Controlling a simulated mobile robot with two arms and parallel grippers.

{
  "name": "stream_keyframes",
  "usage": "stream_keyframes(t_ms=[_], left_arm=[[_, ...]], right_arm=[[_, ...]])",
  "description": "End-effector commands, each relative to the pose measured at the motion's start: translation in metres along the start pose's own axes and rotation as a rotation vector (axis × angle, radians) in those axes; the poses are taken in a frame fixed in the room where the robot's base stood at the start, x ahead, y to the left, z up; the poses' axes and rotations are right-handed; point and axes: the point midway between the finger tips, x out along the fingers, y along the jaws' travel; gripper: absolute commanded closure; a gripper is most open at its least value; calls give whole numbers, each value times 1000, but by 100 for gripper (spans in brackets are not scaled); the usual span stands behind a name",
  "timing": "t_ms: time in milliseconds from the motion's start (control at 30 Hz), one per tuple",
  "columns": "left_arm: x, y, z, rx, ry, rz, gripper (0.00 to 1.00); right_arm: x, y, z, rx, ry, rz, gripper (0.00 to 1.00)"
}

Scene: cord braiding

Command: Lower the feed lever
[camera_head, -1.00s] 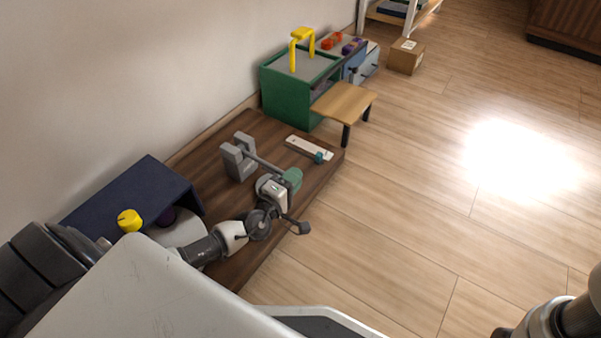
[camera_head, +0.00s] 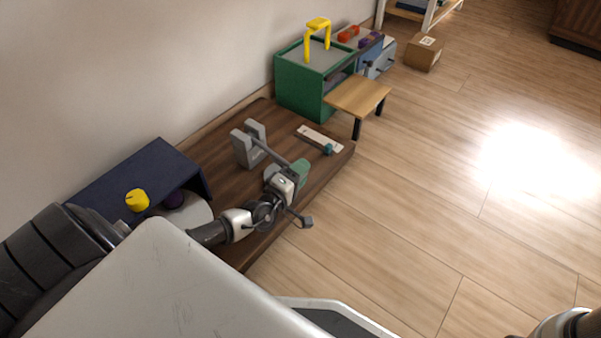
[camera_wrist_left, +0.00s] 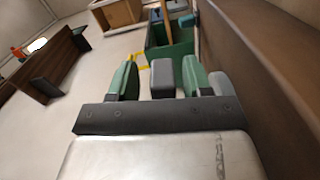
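A grey lever bar (camera_head: 275,153) runs from a two-post grey bracket (camera_head: 248,143) on the brown wooden base (camera_head: 225,175) toward my left gripper (camera_head: 301,173). I take this bar for the feed lever. In the left wrist view the gripper's two green fingers (camera_wrist_left: 162,82) stand apart. A grey block (camera_wrist_left: 163,76), seemingly the lever's end, shows between them with narrow gaps on both sides. Contact cannot be told. My right gripper is out of view; only part of that arm shows at the lower right corner.
A white strip with a teal knob (camera_head: 328,148) lies behind the lever. A green box (camera_head: 300,88) with a yellow handle (camera_head: 318,25) and a small wooden table (camera_head: 357,96) stand beyond. A navy stand (camera_head: 140,180) is at left. Floor to the right is clear.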

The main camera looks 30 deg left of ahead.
Motion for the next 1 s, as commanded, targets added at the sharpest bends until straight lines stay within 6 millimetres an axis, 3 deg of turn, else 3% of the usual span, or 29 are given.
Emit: stream_keyframes(t_ms=[367,800,1000], left_arm=[[-10,2,0,2,-3,-3,51],[-92,3,0,2,-2,-4,51],[-107,1,0,0,-1,-2,51]], right_arm=[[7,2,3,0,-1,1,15],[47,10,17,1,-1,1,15],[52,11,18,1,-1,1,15]])
